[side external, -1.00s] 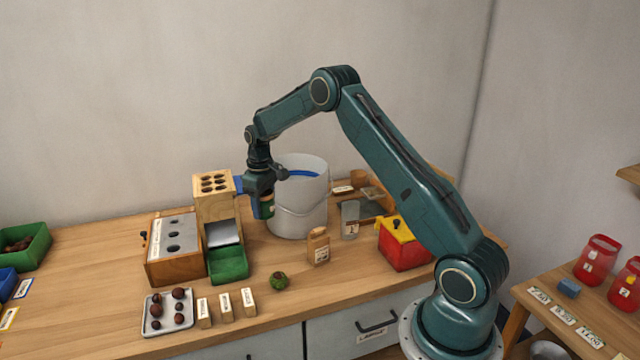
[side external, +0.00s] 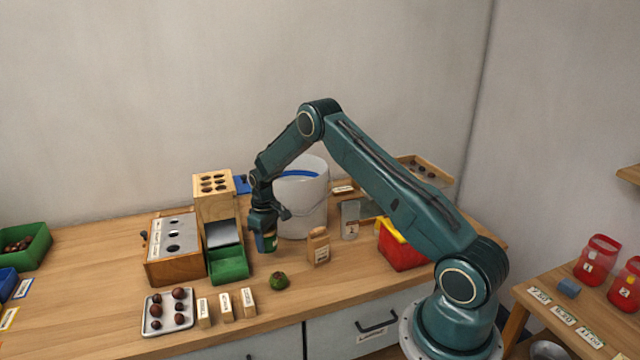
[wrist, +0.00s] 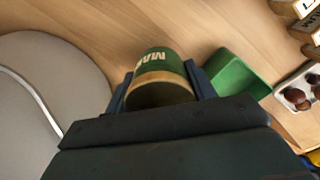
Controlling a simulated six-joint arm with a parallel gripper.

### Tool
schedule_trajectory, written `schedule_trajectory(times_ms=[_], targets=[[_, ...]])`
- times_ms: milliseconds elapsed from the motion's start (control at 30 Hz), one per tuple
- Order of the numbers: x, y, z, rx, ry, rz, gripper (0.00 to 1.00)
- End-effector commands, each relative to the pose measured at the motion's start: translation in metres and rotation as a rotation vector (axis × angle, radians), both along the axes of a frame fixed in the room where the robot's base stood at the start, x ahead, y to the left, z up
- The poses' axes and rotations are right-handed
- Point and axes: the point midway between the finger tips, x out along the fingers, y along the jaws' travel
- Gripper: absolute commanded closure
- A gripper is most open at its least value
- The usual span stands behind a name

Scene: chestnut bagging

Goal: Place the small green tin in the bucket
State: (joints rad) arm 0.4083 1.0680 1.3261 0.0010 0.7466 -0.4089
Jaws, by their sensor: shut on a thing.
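The small green tin (side external: 271,242) is between the fingers of my gripper (side external: 265,232), which is shut on it. In the wrist view the tin (wrist: 164,62) shows its green side with pale lettering and a tan end, with a blue finger on each side. I cannot tell whether its base touches the table. The white bucket (side external: 303,212) stands behind and to the right of the tin, with a blue band visible inside its rim. In the wrist view the bucket (wrist: 45,85) fills the left side. The tin is outside the bucket.
A green tray (side external: 229,266) sits close left of the tin, below a wooden dispenser (side external: 214,205). A small paper bag (side external: 318,246), a green round object (side external: 279,281) and a red box (side external: 403,250) stand to the right and front. Bare table lies around the tin.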

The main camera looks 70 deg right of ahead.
Motion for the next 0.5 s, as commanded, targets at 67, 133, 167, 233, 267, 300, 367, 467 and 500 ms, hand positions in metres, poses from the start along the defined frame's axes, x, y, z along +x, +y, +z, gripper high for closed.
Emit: schedule_trajectory(times_ms=[67,133,167,233,267,300,367,467,500], targets=[[0.0,0.0,-0.006,0.001,0.002,0.0,0.72],[-0.001,0.0,-0.014,0.001,0.003,0.0,0.72],[-0.001,0.0,-0.018,0.001,0.003,0.0,0.72],[0.0,0.0,-0.026,0.001,0.002,0.0,0.72],[-0.001,0.0,-0.03,0.001,0.002,0.0,0.72],[-0.001,0.0,-0.034,0.001,0.003,0.0,0.72],[0.0,0.0,-0.038,0.001,0.001,0.0,0.72],[0.0,0.0,-0.04,0.0,0.0,0.0,0.72],[0.0,0.0,-0.04,0.0,-0.001,0.0,0.72]])
